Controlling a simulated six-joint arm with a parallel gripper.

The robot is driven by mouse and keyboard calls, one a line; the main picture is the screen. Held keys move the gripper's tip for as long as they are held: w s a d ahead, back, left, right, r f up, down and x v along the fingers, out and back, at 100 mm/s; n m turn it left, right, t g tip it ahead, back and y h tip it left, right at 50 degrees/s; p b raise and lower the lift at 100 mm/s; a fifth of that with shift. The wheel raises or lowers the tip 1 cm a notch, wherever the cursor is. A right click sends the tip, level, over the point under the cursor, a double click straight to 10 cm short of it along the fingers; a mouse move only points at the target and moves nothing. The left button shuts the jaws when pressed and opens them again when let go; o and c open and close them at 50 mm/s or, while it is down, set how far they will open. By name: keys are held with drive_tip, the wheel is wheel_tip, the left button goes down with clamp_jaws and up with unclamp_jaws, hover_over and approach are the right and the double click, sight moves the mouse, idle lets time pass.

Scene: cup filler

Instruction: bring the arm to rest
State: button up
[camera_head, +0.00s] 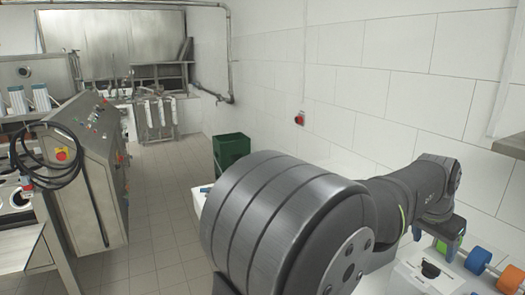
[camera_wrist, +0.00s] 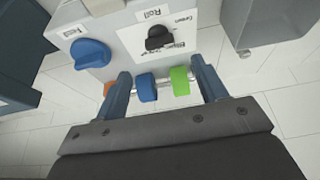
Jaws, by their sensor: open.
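My arm crosses the head view from the lower middle to the right. My gripper (camera_wrist: 162,75) shows in the wrist view with its two blue-grey fingers spread apart. A blue roller (camera_wrist: 147,88) and a green roller (camera_wrist: 180,80) on a metal rod appear between the fingers. I see no object gripped, and I cannot tell whether the fingers touch the rod. In the head view the gripper (camera_head: 448,238) is at the right, beside a blue roller (camera_head: 478,261) and an orange roller (camera_head: 508,279).
A grey-white control box (camera_wrist: 120,45) with a blue knob (camera_wrist: 90,53) and a black knob (camera_wrist: 159,38) lies just beyond the fingers. The tiled wall (camera_head: 370,90) runs close behind the arm. A green crate (camera_head: 231,149) and a metal machine (camera_head: 85,170) stand farther off.

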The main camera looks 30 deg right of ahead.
sight(432, 265)
drive_tip(key=x, duration=0.8)
drive_tip(key=v, duration=1.7)
drive_tip(key=x, duration=1.7)
drive_tip(key=shift+f, duration=0.15)
drive_tip(key=shift+w+m, duration=0.1)
drive_tip(key=shift+m, duration=0.6)
drive_tip(key=m+g, duration=0.2)
drive_tip(key=m, duration=0.2)
drive_tip(key=shift+w, duration=0.15)
drive_tip(key=m+g+y, duration=0.1)
drive_tip(key=m, duration=0.2)
drive_tip(key=m+g+y, duration=0.1)
drive_tip(key=m, duration=0.2)
drive_tip(key=shift+d+m, duration=0.15)
drive_tip(key=shift+m, duration=0.15)
drive_tip(key=shift+v, duration=2.55)
